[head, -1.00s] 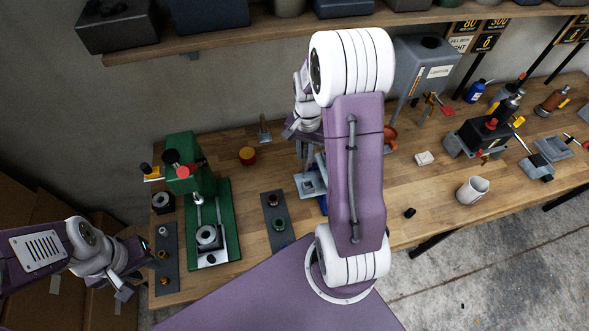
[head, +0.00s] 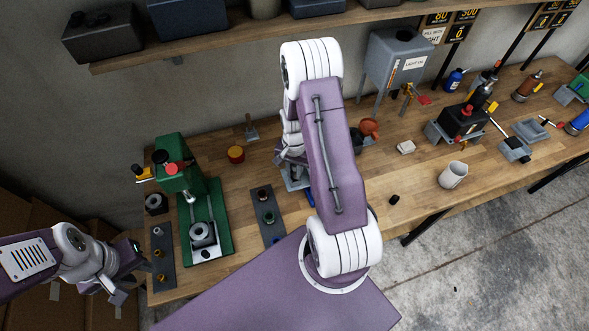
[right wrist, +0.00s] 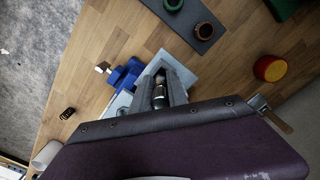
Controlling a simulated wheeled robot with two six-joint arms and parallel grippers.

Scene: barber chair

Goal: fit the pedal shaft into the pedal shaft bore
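My right gripper (head: 290,163) is low over a light grey plate (head: 295,184) with a blue part (head: 309,197) beside it, mostly behind my own arm. In the right wrist view, its two dark fingers (right wrist: 160,85) stand either side of a short silvery and dark cylindrical piece (right wrist: 159,94), possibly the pedal shaft. I cannot tell whether they grip it. The grey plate (right wrist: 182,68) and blue part (right wrist: 122,76) lie close by the fingers. The pedal shaft bore cannot be made out. My left gripper (head: 128,279) is open and empty at the bench's left end.
A green press (head: 219,238) stands left of a dark strip with rings (head: 272,235). A red-yellow round tin (head: 236,154) is behind.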

